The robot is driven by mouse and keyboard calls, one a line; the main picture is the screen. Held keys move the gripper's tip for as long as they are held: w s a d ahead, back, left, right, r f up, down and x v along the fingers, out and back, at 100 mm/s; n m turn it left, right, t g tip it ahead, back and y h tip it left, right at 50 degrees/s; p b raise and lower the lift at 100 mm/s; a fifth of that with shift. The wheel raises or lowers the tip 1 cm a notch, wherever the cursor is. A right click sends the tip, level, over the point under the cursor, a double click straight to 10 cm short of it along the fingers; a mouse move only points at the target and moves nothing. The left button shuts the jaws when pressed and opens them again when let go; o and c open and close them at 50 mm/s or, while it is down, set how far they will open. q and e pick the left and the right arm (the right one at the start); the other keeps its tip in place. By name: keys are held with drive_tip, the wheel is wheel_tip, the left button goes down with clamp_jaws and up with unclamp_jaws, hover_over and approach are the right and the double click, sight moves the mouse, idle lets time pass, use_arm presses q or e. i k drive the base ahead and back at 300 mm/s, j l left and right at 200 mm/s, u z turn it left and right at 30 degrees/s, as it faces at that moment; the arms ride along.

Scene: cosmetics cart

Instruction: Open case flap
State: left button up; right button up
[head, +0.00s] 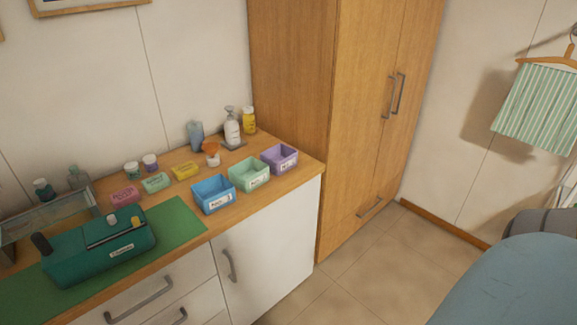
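A dark teal case (85,262) with a white label on its front sits on the green mat (180,225) at the lower left of the counter. Its top carries a darker strip, and I cannot tell how the flap stands. A small orange-yellow item and a pale item show on or in its top. A black rounded piece (40,243) stands at its left end; I cannot tell if it is part of the case. Neither of my grippers is in view.
Blue (213,207), green (250,186) and purple (279,169) labelled bins line the counter's front right. Small pink, green and yellow boxes, jars and pump bottles stand behind. A glass-like tray (45,211) is behind the case. A wooden cabinet (350,120) borders the right.

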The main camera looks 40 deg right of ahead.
sight(96, 230)
drive_tip(key=i+l, duration=0.25)
drive_tip(key=l, duration=0.15)
drive_tip(key=i+l+u, duration=0.15)
drive_tip(key=i+l, duration=0.15)
drive_tip(key=l, duration=0.15)
drive_tip(key=i+l, duration=0.25)
drive_tip(key=l, duration=0.15)
drive_tip(key=u, duration=0.05)
